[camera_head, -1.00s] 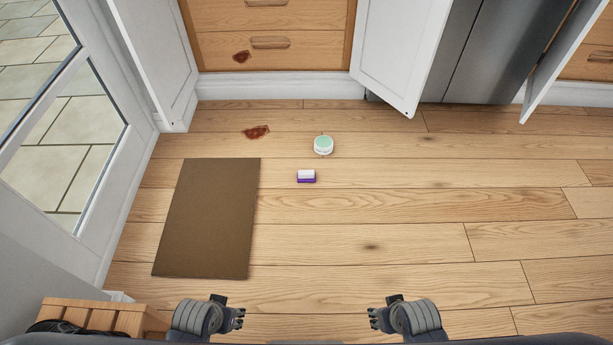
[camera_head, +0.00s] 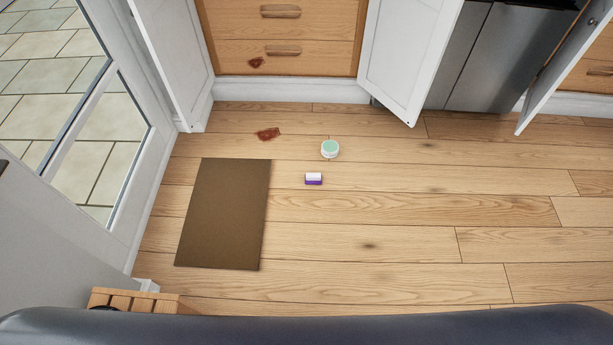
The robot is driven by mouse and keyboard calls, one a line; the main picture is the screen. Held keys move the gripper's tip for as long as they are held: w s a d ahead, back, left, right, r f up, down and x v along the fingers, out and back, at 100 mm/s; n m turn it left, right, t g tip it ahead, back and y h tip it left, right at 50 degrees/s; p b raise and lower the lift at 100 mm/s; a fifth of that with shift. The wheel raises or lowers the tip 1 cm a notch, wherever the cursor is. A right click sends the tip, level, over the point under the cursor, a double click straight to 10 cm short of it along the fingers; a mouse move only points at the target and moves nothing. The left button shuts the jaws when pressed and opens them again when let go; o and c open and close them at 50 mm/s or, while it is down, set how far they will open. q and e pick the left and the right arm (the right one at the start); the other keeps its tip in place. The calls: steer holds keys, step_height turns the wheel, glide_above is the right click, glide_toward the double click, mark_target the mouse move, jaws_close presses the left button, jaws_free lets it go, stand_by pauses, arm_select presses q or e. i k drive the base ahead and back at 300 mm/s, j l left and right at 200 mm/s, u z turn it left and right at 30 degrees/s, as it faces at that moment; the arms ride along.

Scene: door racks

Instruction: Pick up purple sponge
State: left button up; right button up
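The purple sponge (camera_head: 313,179) lies on the wooden floor near the middle of the head view. It has a white upper part and a purple lower edge. Neither of my grippers shows in the view now, and nothing is seen touching the sponge. A dark part of my own body spans the bottom edge of the view.
A round white tub with a green top (camera_head: 330,149) stands just behind the sponge. Open white doors (camera_head: 408,65) stand at the back. A wooden slatted rack (camera_head: 135,300) is front left. Floor at right is clear.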

mark_target(312, 178)
steer(key=i+l+u, duration=0.25)
steer(key=u, duration=0.2)
steer(key=i+l+u, duration=0.25)
steer(key=u, duration=0.2)
steer(key=l, duration=0.1)
